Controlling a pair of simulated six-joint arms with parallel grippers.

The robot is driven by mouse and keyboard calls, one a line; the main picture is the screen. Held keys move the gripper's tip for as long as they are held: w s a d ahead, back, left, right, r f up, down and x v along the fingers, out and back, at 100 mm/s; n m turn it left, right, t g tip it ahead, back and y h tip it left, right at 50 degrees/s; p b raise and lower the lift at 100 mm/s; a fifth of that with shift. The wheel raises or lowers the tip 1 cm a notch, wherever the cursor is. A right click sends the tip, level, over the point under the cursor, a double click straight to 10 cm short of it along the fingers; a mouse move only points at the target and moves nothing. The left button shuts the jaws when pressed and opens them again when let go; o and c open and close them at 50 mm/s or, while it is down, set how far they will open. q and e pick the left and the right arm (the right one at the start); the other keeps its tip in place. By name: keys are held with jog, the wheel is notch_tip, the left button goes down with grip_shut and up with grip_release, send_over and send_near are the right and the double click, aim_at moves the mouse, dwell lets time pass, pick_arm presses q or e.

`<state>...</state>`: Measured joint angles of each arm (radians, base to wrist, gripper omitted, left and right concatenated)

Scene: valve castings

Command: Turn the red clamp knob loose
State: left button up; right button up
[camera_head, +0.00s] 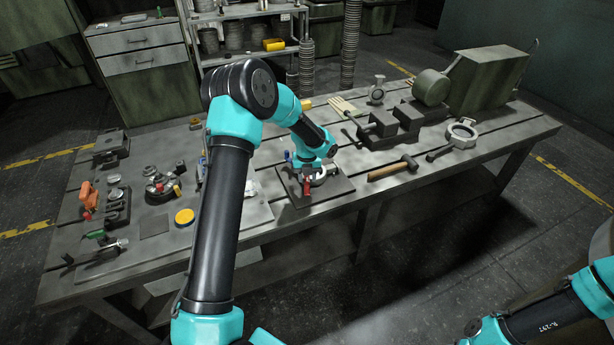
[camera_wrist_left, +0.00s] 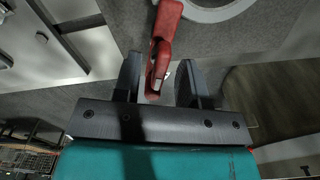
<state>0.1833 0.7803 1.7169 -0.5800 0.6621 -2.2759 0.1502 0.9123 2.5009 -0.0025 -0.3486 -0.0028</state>
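The red clamp knob (camera_wrist_left: 163,40) is a long red handle in the left wrist view, and its near end lies between my left fingers. In the head view a small red part (camera_head: 306,187) shows under my left gripper (camera_head: 314,174), on a dark square plate (camera_head: 335,189). My left gripper also shows in the left wrist view (camera_wrist_left: 161,72). Its two dark fingers are apart, with a visible gap on each side of the red knob. A pale ring-shaped part (camera_wrist_left: 215,8) is beside the knob. My right gripper is not in view; only my right arm's links show at the lower right.
A hammer (camera_head: 392,168) and a ring-shaped casting (camera_head: 462,133) lie to the right. Dark vise blocks (camera_head: 385,124) stand behind the hammer. On the left are an orange-handled tool (camera_head: 89,195) and a yellow disc (camera_head: 184,217). The bench's front right is clear.

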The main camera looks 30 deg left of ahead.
pick_arm(q)
jog(key=shift+c, duration=0.4)
grip_shut()
